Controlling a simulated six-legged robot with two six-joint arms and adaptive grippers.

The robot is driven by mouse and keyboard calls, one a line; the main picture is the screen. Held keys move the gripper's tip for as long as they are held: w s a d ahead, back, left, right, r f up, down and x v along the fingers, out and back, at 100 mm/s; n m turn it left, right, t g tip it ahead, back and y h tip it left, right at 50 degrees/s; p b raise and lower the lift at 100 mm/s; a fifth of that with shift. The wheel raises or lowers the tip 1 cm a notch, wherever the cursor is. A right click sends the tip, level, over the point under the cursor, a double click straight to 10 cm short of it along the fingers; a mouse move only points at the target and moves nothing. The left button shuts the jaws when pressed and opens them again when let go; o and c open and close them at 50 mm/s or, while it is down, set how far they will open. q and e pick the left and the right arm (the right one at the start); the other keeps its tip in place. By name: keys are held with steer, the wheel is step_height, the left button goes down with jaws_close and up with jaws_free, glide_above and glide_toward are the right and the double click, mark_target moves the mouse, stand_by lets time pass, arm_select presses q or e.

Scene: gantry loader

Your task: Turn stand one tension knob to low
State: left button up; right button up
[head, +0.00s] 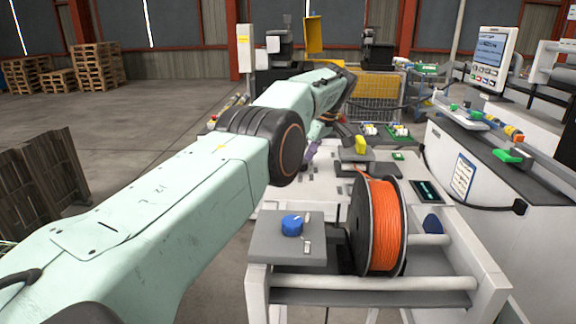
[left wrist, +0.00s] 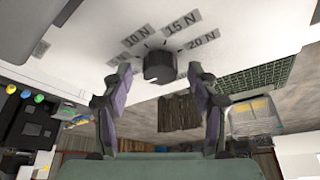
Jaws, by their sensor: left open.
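A black round knob (left wrist: 159,66) sits on a white panel in the left wrist view, with a dial of labels around it. I read 10 N (left wrist: 136,36), 15 N (left wrist: 181,22) and 20 N (left wrist: 201,40); a further label at the left is too small to read. The knob's pointer setting is unclear. My left gripper (left wrist: 163,76) is open, its two purple-grey fingers on either side of the knob with gaps visible. In the head view the left gripper (head: 311,149) is mostly hidden behind my arm, and the black knob is not visible. My right gripper is not in view.
A blue knob (head: 292,225) sits on a grey plate close by, beside an orange cable spool (head: 382,226) on a white frame. A screen panel (head: 490,62) and white machine stand at the right. Pallets (head: 97,66) stand far left; the floor there is open.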

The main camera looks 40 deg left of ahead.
arm_select(q)
steer(key=shift+a+m, duration=0.1)
steer(key=shift+m, duration=0.3)
steer(key=shift+m, duration=0.3)
